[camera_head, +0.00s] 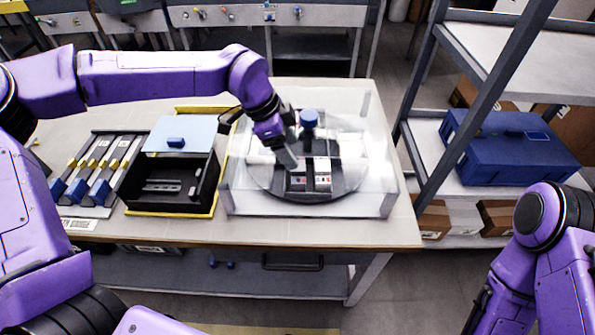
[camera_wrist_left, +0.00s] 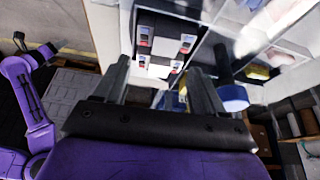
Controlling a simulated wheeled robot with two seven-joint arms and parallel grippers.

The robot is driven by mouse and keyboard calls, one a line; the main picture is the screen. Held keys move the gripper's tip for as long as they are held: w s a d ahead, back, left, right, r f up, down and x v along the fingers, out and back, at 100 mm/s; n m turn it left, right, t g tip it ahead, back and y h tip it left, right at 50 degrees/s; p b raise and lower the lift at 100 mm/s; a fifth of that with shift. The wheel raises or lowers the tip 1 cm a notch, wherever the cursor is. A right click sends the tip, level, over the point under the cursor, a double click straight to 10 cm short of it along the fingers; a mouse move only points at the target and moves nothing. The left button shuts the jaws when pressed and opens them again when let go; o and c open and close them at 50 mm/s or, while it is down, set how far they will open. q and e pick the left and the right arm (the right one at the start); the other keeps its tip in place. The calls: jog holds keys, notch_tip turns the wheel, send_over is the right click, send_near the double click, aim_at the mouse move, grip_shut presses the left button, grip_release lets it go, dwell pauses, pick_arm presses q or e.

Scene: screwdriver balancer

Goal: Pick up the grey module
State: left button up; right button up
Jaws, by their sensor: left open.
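Pale grey modules (camera_head: 322,181) with small red and dark marks sit close together on a dark round plate (camera_head: 263,183) inside a clear-walled case. I cannot tell which one the task means. In the left wrist view, pale modules (camera_wrist_left: 187,43) show beyond the fingers, toward the top.
A black bin (camera_head: 170,197) with a light blue lid (camera_head: 183,135) stands left of the case. Slotted racks (camera_head: 98,165) with blue and yellow parts are farther left. The case's clear walls (camera_head: 305,203) surround the plate. A shelf with a blue toolbox (camera_head: 510,150) stands at the right.

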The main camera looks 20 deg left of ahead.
aim_at(298, 174)
pick_arm(q)
jog(key=x, duration=0.2)
jog(key=a+p+x, duration=0.1)
jog(key=x, duration=0.2)
jog(key=shift+w+f, duration=0.2)
jog(key=shift+f, duration=0.2)
jog(key=shift+d, duration=0.1)
jog(key=c, duration=1.3)
jog(key=shift+o, duration=0.2)
